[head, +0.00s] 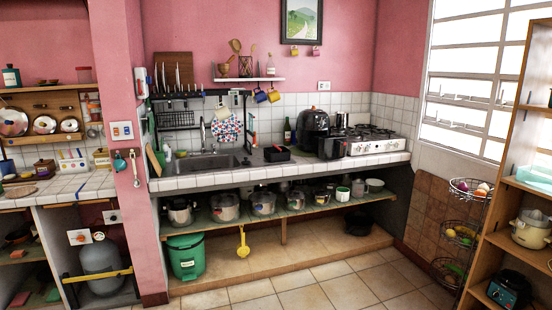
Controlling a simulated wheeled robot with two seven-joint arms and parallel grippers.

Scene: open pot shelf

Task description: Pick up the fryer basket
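A black air fryer (314,128) stands on the white tiled counter, left of the stove. A small open black container (277,154) sits on the counter just left of the fryer, right of the sink. It looks like the fryer basket, but it is too small in the picture to be sure. Something small and reddish shows at its top. Neither of my grippers is in the head view.
The tiled counter (190,183) holds a sink (205,164) and a white gas stove (372,146). Pots line the open shelf below. A green bin (187,257) stands under it. A wire rack (461,235) and wooden shelf flank the right. The middle floor is clear.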

